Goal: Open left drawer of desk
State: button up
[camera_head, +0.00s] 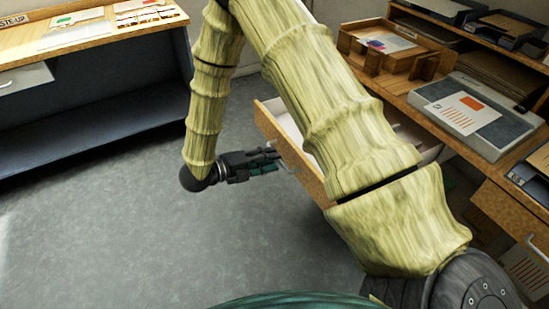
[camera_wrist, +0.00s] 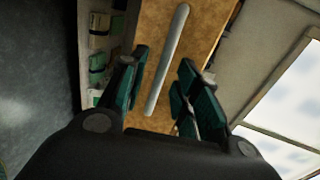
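The left drawer of the desk (camera_head: 465,130) stands pulled out, its wooden front (camera_head: 300,165) away from the desk and its pale inside partly showing; my arm hides much of it. My gripper (camera_head: 276,161) is at the outer side of the drawer front. In the wrist view, the drawer front (camera_wrist: 205,30) carries a slim grey bar handle (camera_wrist: 167,60). The fingers of my gripper (camera_wrist: 164,64) are apart, one on each side of the handle, with visible gaps. Contact with the handle does not show.
A second drawer or door front (camera_head: 510,222) with a bar handle is at right. A grey flat case (camera_head: 485,125) and wooden tray (camera_head: 385,50) sit on the desk. Another table (camera_head: 90,50) is at upper left. Grey floor (camera_head: 110,220) is clear.

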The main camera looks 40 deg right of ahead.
jog(key=v, duration=0.9)
jog(key=shift+a, duration=0.25)
jog(key=shift+d, duration=0.1)
jog(key=d+f+n+t+y, duration=0.3)
jog(key=f+n+t, duration=0.4)
jog(key=f+n, duration=0.5)
jog(key=s+a+f+n+g+y, duration=0.1)
jog(key=s+a+f+n+y, duration=0.1)
jog(key=s+f+n+y, duration=0.5)
jog(key=s+a+f+n+y, duration=0.3)
jog(key=s+f+n, duration=0.55)
jog(key=n, duration=0.25)
jog(key=s+a+n+g+y, duration=0.3)
jog(key=s+n, duration=0.4)
jog(key=s, duration=0.7)
notch_tip(320, 180, up, 14)
jog(key=d+g+p, duration=0.1)
jog(key=p, duration=1.4)
jog(key=shift+w+d+h, duration=0.2)
jog(key=shift+w+h, duration=0.1)
jog(key=shift+w, duration=0.2)
